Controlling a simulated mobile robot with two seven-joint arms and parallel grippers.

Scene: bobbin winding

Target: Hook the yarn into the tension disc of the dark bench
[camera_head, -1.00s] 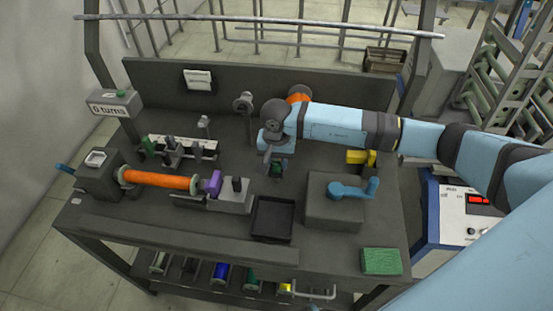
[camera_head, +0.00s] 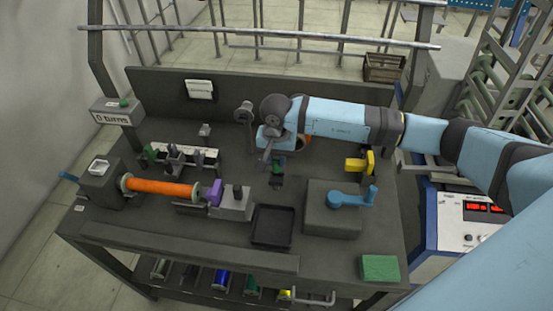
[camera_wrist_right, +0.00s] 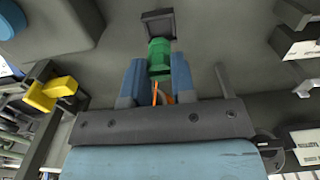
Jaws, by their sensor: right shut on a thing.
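My right gripper (camera_head: 273,156) is over the middle of the dark bench (camera_head: 340,278), at the back. A bit of orange yarn (camera_wrist_right: 156,93) shows between the fingers. A grey round disc on a post (camera_head: 244,112), apparently the tension disc, stands left of and behind the gripper. I see no yarn in it. An orange package (camera_head: 305,139) shows partly behind my right arm. My left gripper is out of view.
An orange-wound bobbin (camera_head: 160,187) sits at the left with a purple piece (camera_head: 214,193) at its end. A black tray (camera_head: 273,226), a box with a blue crank (camera_head: 352,197), a yellow bracket (camera_head: 360,163) and a green pad (camera_head: 380,267) stand nearer and right.

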